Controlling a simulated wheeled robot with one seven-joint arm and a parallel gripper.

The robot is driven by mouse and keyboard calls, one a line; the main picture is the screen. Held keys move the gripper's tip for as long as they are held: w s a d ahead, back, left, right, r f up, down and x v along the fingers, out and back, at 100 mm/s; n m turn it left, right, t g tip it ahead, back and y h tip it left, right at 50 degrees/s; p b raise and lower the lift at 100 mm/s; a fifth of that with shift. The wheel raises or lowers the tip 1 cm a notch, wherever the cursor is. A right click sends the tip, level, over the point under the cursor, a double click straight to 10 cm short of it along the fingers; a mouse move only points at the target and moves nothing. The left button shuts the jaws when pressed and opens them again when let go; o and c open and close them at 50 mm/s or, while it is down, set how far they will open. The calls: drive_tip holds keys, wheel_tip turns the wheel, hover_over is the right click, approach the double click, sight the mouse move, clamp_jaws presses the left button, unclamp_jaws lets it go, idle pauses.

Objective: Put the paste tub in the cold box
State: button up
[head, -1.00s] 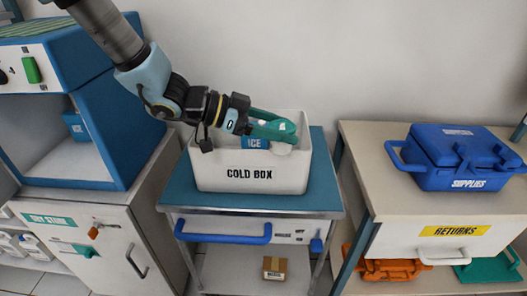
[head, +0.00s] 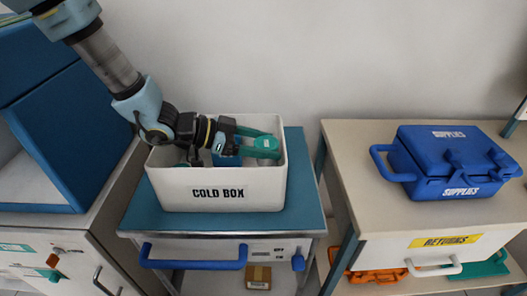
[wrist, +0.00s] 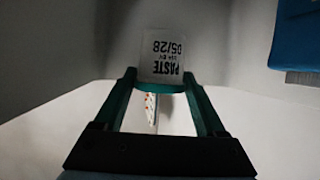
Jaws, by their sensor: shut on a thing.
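The white cold box (head: 170,192), with an open top, stands on the blue-topped cart. My gripper (head: 268,143) reaches down into it near the right side, its green fingers below the back rim. In the wrist view, the fingers (wrist: 160,78) are closed around the paste tub (wrist: 162,52), a white tub with a green lid edge and an upside-down label reading PASTE and 05/28. I cannot tell whether the tub touches the box floor.
A blue ice pack (head: 227,158) is inside the box beside my gripper. A small white item with coloured dots (wrist: 150,110) shows between the fingers. A blue supplies case (head: 450,165) sits on the right table. The cart top (head: 305,190) is clear around the box.

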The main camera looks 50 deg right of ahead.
drive_tip(key=shift+f, duration=1.15)
drive_tip(key=shift+f, duration=0.1)
drive_tip(key=shift+f+b, duration=0.3)
drive_tip(key=shift+f, duration=0.25)
drive_tip(key=o, duration=1.3)
drive_tip(key=shift+o, duration=0.2)
drive_tip(key=shift+r, duration=0.15)
